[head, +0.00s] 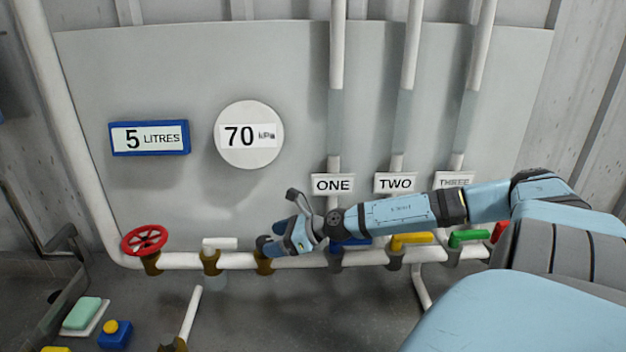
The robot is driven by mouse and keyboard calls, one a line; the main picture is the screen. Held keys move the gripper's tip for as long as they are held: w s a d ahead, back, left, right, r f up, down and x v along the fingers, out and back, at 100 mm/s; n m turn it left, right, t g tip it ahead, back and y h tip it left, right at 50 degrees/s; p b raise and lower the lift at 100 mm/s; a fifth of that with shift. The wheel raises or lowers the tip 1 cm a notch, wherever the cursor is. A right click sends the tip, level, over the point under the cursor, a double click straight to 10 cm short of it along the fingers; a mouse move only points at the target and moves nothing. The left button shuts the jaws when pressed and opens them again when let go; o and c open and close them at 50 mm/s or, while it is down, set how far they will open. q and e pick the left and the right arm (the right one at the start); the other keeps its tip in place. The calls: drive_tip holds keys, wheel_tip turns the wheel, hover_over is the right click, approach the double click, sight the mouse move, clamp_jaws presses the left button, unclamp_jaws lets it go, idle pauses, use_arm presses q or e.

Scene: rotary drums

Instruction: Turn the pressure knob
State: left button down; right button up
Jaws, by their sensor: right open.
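A round white gauge (248,135) on the grey panel reads 70 kPa. A white pipe (190,261) runs along the bottom with brass fittings on it. My right gripper (280,222) reaches in from the right, its fingers open and pointing left. It is just above a brass fitting (264,265) below the gauge. Whatever sits on top of that fitting is hidden behind the gripper, so I cannot tell if the pressure knob is there or if the fingers touch it. A red handwheel (143,240) stands at the pipe's left end. My left gripper is out of view.
A blue-framed display (149,138) reads 5 LITRES. A white lever (220,243) lies left of my gripper. Blue (350,246), yellow (411,240) and green (469,238) levers sit below pipes labelled ONE, TWO and THREE, partly behind my arm.

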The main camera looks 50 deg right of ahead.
drive_tip(key=shift+b+v, duration=0.35)
drive_tip(key=shift+v, duration=0.7)
drive_tip(key=shift+s+r+p, duration=0.15)
drive_tip(key=shift+s+p, duration=0.15)
drive_tip(key=p+v, duration=0.2)
drive_tip(key=v, duration=0.5)
drive_tip(key=shift+s+d+p, duration=0.2)
drive_tip(key=shift+d+p, duration=0.1)
drive_tip(key=shift+d, duration=0.05)
drive_tip(key=shift+r, duration=0.1)
